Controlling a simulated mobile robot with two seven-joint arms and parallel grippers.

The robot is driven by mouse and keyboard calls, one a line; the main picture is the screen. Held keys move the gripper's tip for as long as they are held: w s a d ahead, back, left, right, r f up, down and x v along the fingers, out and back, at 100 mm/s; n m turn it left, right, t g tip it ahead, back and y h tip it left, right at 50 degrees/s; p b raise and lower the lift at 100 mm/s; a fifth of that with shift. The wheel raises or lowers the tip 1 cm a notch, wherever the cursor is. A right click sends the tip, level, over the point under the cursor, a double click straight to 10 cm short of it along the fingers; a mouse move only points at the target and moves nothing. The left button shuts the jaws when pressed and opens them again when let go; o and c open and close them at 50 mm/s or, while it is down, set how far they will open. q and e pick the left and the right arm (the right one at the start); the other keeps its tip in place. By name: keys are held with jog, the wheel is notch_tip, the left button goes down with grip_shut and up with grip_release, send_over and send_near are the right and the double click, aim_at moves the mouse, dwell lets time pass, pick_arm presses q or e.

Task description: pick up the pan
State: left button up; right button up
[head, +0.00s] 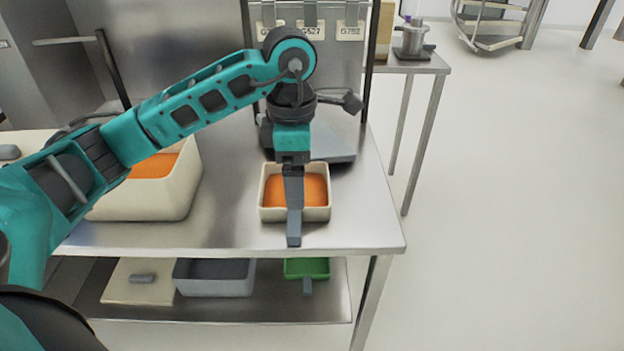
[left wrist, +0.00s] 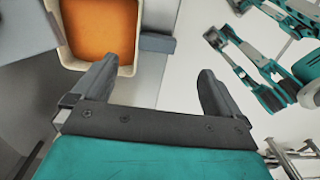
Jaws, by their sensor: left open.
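The pan (head: 263,207) is a small cream square pan with an orange inside, standing on the steel table near its front right. A dark grey handle (head: 294,232) sticks out from its front towards me. The pan (left wrist: 130,68) and the handle (left wrist: 158,43) also show in the left wrist view. My left gripper (head: 293,205) points down over the pan's front side, seen edge-on. In the left wrist view (left wrist: 158,68) its two fingers are wide apart with nothing between them. The handle lies beyond the fingers; I cannot tell the height gap.
A larger cream bin (head: 180,190) with orange inside stands left on the table (head: 225,235). The shelf below holds a grey bin (head: 213,285) and a green pan (head: 307,268). Teal robot parts (left wrist: 265,85) show small in the wrist view.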

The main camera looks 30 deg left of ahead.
pick_arm(q)
send_over(294, 222)
jog(key=f, duration=0.6)
jog(key=shift+w+d+f, duration=0.2)
jog(key=shift+f, duration=0.05)
jog(key=f, duration=0.5)
jog(key=shift+s+a+f+b, duration=0.2)
jog(key=shift+s+f+b, duration=0.05)
jog(key=shift+b, duration=0.1)
jog(key=shift+f, duration=0.3)
pick_arm(e)
jog(key=shift+s+a+f, duration=0.1)
jog(key=shift+s+f, duration=0.15)
jog(key=shift+f, duration=0.3)
pick_arm(q)
jog(key=c, duration=0.9)
pick_arm(e)
jog(key=shift+f, duration=0.1)
